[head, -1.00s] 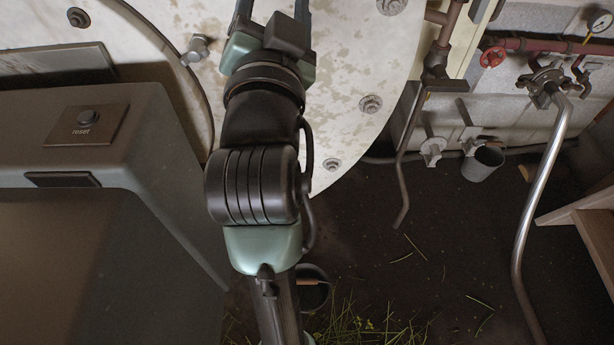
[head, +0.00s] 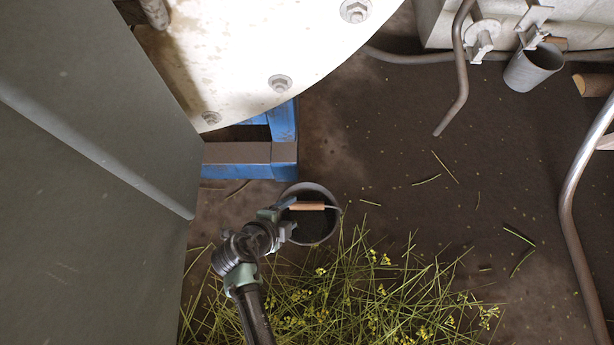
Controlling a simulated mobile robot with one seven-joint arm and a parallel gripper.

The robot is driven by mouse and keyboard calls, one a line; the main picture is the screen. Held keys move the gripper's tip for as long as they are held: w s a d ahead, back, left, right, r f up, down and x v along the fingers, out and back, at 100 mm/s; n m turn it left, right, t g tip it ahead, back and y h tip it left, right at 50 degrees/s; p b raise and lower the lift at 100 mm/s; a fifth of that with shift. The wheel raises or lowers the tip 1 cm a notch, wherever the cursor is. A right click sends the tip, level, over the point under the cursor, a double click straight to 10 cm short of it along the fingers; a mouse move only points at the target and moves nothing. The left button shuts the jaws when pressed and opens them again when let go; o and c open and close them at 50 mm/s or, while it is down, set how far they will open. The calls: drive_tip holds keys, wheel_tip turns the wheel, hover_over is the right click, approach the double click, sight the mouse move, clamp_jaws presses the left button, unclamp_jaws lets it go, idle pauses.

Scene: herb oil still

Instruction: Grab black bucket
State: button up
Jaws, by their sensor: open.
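The black bucket (head: 317,226) stands on the dark floor in the lower middle of the head view, beside a heap of cut herbs. Its wire handle with a wooden grip (head: 307,206) lies across the opening. My gripper (head: 287,207) is open at the bucket's left side, close to the left end of the handle. I cannot tell whether the fingers touch the handle or rim. My arm comes up from the bottom edge and hides part of the bucket's left side.
A blue frame (head: 285,150) stands just behind the bucket, under the large pale round vessel (head: 250,50). A grey cabinet (head: 90,180) fills the left. Herbs (head: 350,295) cover the floor in front. A grey cup (head: 533,68) hangs at upper right; bent pipes (head: 574,210) stand right. Middle-right floor is mostly clear.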

sight(303, 209)
drive_tip(key=b+x, duration=0.1)
drive_tip(key=x, duration=0.1)
drive_tip(key=b+x, duration=0.1)
drive_tip(key=x, duration=0.2)
drive_tip(key=s+b+x, duration=0.1)
drive_tip(key=x, duration=0.1)
drive_tip(key=shift+w+d+f+b, duration=0.15)
drive_tip(key=shift+w+f+b, duration=0.1)
drive_tip(key=shift+f+b, duration=0.25)
drive_tip(key=b+x, duration=0.1)
drive_tip(key=x, duration=0.1)
drive_tip(key=b+x, duration=0.2)
drive_tip(key=x, duration=0.1)
drive_tip(key=shift+w+d+f, duration=0.15)
drive_tip(key=shift+w+d, duration=0.05)
drive_tip(key=shift+d, duration=0.2)
clamp_jaws()
idle(0.4)
